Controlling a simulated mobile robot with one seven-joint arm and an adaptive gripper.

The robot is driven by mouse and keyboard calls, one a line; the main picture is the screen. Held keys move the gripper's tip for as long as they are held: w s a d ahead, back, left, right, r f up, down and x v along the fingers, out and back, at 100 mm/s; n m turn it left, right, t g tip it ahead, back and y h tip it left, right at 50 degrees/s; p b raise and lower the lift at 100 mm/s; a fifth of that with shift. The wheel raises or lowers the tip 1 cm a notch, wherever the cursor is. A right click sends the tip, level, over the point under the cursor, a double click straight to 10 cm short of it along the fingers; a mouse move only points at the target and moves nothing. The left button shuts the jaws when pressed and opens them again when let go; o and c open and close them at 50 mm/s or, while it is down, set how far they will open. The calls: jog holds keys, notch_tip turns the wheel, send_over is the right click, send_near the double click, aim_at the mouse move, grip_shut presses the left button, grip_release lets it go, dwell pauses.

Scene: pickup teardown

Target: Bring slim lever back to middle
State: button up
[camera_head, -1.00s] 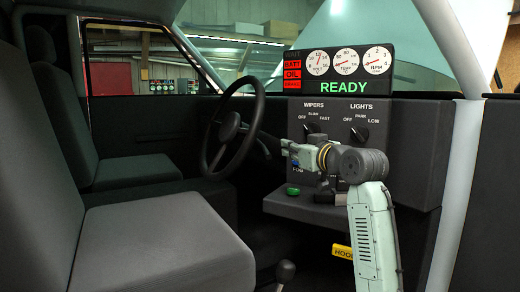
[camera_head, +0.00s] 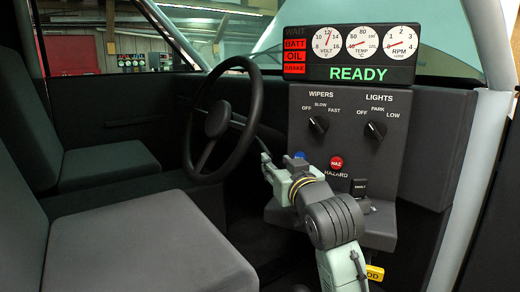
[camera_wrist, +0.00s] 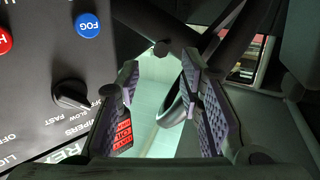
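A thin dark stalk with a small round knob, which looks like the slim lever (camera_wrist: 161,48), extends from the steering column in the wrist view. Its knob appears just beyond my fingertips; I cannot tell its exact depth. In the head view, a thin dark stalk (camera_head: 264,148) shows between the wheel and my gripper, partly hidden. My gripper (camera_wrist: 160,68) is open, with purple ridged pads apart and nothing held. In the head view my gripper (camera_head: 270,168) points towards the steering column, in front of the console's left side. Whether the lever is off its middle position is unclear.
The steering wheel (camera_head: 220,120) is left of my gripper. The console (camera_head: 345,140) with the wiper knob (camera_head: 318,124), lights knob (camera_head: 375,130), red hazard button (camera_head: 336,162) and blue fog button (camera_wrist: 88,25) is close by. A grey seat (camera_head: 140,245) lies at lower left.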

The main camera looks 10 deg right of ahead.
aim_at(267, 151)
jog(key=w, duration=0.2)
jog(key=w+p, duration=0.1)
jog(key=w, duration=0.2)
jog(key=w+p, duration=0.1)
jog(key=w, duration=0.2)
jog(key=shift+w+a, duration=0.1)
jog(key=shift+a, duration=0.15)
grip_shut()
dwell(0.5)
